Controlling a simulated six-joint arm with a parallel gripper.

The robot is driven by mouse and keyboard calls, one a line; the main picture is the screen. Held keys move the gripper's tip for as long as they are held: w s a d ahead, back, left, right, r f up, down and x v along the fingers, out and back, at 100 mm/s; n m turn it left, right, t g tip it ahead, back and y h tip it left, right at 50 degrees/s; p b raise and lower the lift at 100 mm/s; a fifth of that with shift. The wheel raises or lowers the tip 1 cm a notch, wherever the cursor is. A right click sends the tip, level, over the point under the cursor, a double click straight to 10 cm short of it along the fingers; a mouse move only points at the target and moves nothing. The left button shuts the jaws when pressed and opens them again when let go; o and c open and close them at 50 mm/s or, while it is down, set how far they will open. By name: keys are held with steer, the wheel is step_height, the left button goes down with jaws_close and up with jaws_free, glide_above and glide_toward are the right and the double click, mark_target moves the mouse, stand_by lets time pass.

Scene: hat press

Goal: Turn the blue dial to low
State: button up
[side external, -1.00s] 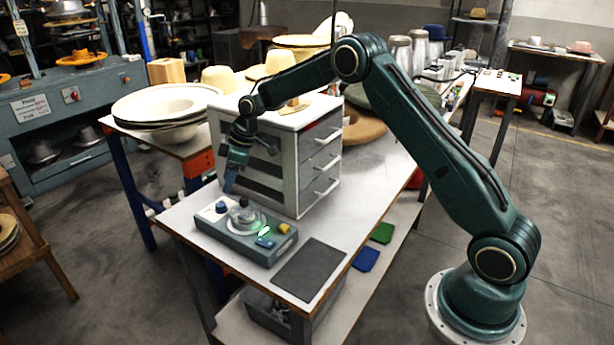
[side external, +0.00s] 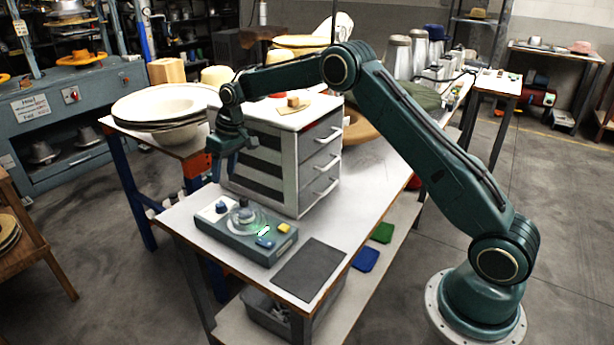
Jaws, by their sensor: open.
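A grey-blue control box (side external: 270,254) lies on the white table. The blue dial (side external: 221,207) sits on a white patch at the box's left end. A round clear-and-dark knob (side external: 243,215) with a green glow beside it is in the middle, and a blue switch (side external: 265,243) and a yellow button (side external: 283,228) are at the right end. The dial's marks are too small to read. My gripper (side external: 222,178) points down above the blue dial, apart from it, with open, empty jaws.
A white drawer cabinet (side external: 295,165) stands right behind my gripper. A dark mat (side external: 309,269) lies flat to the right of the box. Stacked hat brims (side external: 165,105) rest on the table behind at left.

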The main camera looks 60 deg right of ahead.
mark_target(220, 204)
steer(key=r+m, duration=0.1)
steer(key=m, duration=0.3)
steer(key=a+r+m+g+h, duration=0.1)
steer(key=r+m, duration=0.1)
steer(key=m, duration=0.2)
steer(key=a+r+m, duration=0.1)
steer(key=r+m, duration=0.1)
steer(key=m, duration=0.2)
steer(key=shift+w+m+g+h, duration=0.25)
steer(key=shift+m+g+h, duration=0.05)
steer(key=shift+g, duration=0.1)
steer(key=shift+f, duration=0.15)
steer(key=f, duration=1.3)
steer(key=shift+w+a+f, duration=0.2)
steer(key=shift+w+f, duration=0.05)
steer(key=shift+f, duration=0.1)
steer(key=shift+c, duration=0.5)
